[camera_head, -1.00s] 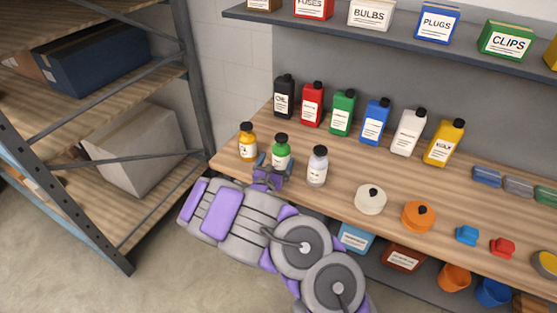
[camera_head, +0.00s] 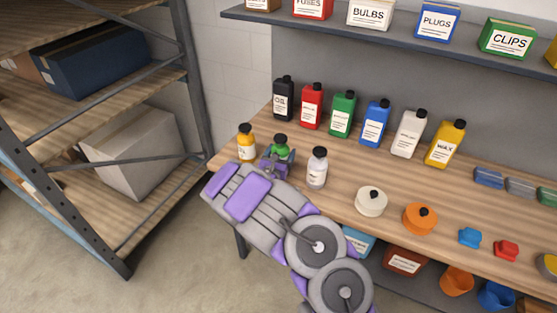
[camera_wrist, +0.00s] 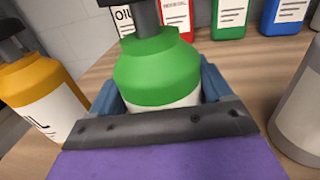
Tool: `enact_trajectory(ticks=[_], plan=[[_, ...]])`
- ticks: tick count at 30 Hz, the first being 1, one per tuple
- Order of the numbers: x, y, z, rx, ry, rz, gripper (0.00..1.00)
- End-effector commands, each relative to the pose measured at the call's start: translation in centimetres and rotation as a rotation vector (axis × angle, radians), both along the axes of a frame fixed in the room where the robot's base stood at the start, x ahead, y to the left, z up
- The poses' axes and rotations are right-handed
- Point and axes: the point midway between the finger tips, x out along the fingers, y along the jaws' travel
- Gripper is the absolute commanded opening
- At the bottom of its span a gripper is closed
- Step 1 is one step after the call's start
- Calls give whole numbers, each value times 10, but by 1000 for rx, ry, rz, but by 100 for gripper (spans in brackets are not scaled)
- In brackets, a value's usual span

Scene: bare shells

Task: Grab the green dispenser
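The green dispenser, a small round green bottle (camera_head: 281,149) with a black top and a pale label, stands upright on the wooden bench between an amber bottle and a pale grey one. My gripper (camera_head: 277,160) reaches it from the front, low on its body. In the wrist view the green bottle (camera_wrist: 155,75) sits between the blue fingers of my gripper (camera_wrist: 160,95), one on each side. The fingers look spread, with no clear grip on it. Its base is hidden behind the gripper's palm.
The amber bottle (camera_head: 246,145) is close on the left and the grey bottle (camera_head: 317,170) on the right. A row of flat bottles, including a green one (camera_head: 342,115), stands behind. A shelving rack (camera_head: 115,215) is at left. Lidded pots (camera_head: 371,201) lie to the right.

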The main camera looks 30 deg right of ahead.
Motion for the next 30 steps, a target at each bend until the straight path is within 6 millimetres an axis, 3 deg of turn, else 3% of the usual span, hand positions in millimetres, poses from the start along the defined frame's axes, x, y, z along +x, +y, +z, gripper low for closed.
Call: enact_trajectory(ticks=[2, 16, 25, 30], plan=[[0, -1, 0, 1, 1, -1, 70], [0, 2, -1, -1, 2, 0, 25], [0, 2, 1, -1, 1, 0, 24], [0, 1, 13, -2, -2, -1, 24]])
